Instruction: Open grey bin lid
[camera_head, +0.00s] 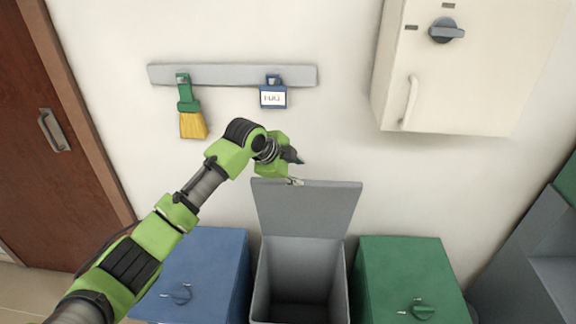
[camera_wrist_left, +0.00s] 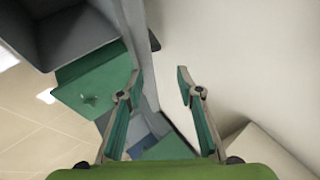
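The grey bin (camera_head: 262,275) stands between two other bins, with its inside showing. Its grey lid (camera_head: 308,210) is raised, standing up at the back near the wall. My left gripper (camera_head: 296,168) is just above the lid's top edge, towards its left end; whether it touches is hard to tell. In the left wrist view my left gripper (camera_wrist_left: 160,86) has its two fingers spread, with nothing clearly held between them. A grey panel, seen nearly edge-on beside the left finger, appears to be the lid (camera_wrist_left: 137,25). My right gripper is not in view.
A blue bin (camera_head: 205,265) stands left and a green bin (camera_head: 405,262) right, both lids down. A cream cabinet (camera_head: 470,90) juts out at upper right.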

